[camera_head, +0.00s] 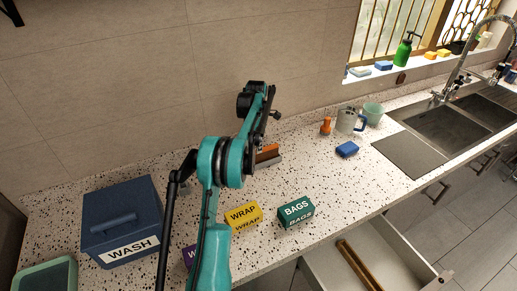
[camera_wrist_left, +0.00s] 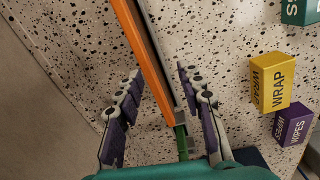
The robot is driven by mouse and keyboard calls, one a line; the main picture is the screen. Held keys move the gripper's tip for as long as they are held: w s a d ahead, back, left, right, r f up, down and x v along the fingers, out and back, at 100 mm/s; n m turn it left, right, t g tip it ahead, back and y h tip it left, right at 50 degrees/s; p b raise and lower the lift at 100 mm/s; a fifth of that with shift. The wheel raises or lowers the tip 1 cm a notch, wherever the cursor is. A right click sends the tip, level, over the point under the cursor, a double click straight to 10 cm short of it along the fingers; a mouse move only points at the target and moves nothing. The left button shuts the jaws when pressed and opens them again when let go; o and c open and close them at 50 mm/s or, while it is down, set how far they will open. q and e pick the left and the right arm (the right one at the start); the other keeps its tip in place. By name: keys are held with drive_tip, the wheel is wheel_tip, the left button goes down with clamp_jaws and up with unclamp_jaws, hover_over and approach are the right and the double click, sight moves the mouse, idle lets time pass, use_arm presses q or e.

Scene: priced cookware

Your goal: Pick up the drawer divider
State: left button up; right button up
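A long orange bar with a grey side (camera_wrist_left: 150,60), which looks like the drawer divider, runs from the top of the left wrist view down between my fingers. In the head view its orange and grey part (camera_head: 268,152) shows on the counter behind my left arm, which hides the rest. My left gripper (camera_wrist_left: 159,73) is open, with one finger on each side of the bar and gaps between fingers and bar. A small green and grey piece shows at its near end. My right gripper is not in view.
Yellow WRAP box (camera_head: 243,214), green BAGS box (camera_head: 296,212) and blue WASH bin (camera_head: 122,222) stand on the speckled counter (camera_head: 330,190). A purple box (camera_wrist_left: 293,124) is beside the WRAP box. An open drawer (camera_head: 325,270) holds a wooden strip (camera_head: 357,265). A sink is at right.

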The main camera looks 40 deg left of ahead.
use_arm(q)
drive_tip(key=shift+n, duration=0.8)
drive_tip(key=f, duration=0.1)
drive_tip(key=a+f, duration=0.2)
drive_tip(key=shift+w+a+f, duration=0.2)
drive_tip(key=shift+w, duration=0.05)
wheel_tip(320, 180, down, 6)
drive_tip(key=shift+a+r+b, duration=0.1)
drive_tip(key=shift+r+b, duration=0.05)
drive_tip(key=shift+b, duration=0.4)
drive_tip(key=shift+r, duration=0.1)
clamp_jaws()
